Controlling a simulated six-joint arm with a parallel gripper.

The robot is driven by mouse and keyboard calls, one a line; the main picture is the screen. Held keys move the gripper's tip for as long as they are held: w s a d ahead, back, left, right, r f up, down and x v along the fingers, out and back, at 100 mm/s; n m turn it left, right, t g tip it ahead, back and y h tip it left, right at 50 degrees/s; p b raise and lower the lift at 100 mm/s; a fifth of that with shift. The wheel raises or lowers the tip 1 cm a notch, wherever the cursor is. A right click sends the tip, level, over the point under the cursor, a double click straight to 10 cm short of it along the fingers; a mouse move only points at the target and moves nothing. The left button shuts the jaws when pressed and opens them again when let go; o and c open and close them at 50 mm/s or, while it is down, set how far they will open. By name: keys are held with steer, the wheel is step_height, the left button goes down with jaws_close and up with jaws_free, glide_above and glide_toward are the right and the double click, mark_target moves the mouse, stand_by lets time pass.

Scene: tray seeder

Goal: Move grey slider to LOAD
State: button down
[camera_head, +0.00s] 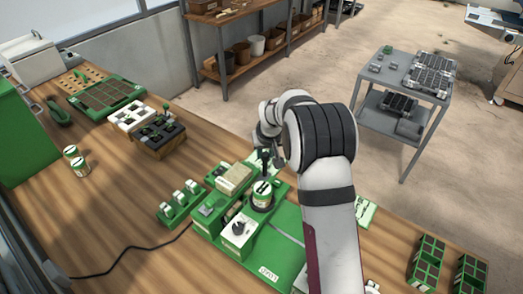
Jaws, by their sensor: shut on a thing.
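The green tray seeder (285,255) stands on the wooden bench, with a white label on its front. My gripper (265,163) points down at the seeder's far side, just behind a white-and-green can (262,193) set in a dark round holder. The fingers look shut on a small part there, apparently the grey slider; the arm and the can hide most of it, and the LOAD mark cannot be read. A white block with a dark knob (239,228) and a small grey part (206,211) sit on the seeder's left side.
Green cell trays (427,262) stand at right. The bench's left middle is clear.

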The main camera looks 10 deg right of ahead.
steer(key=s+d, duration=1.3)
steer(key=shift+s, duration=0.1)
steer(key=c, duration=0.6)
jaws_free()
steer(key=shift+c, duration=0.2)
steer(key=v, duration=1.5)
steer(key=shift+r, duration=0.4)
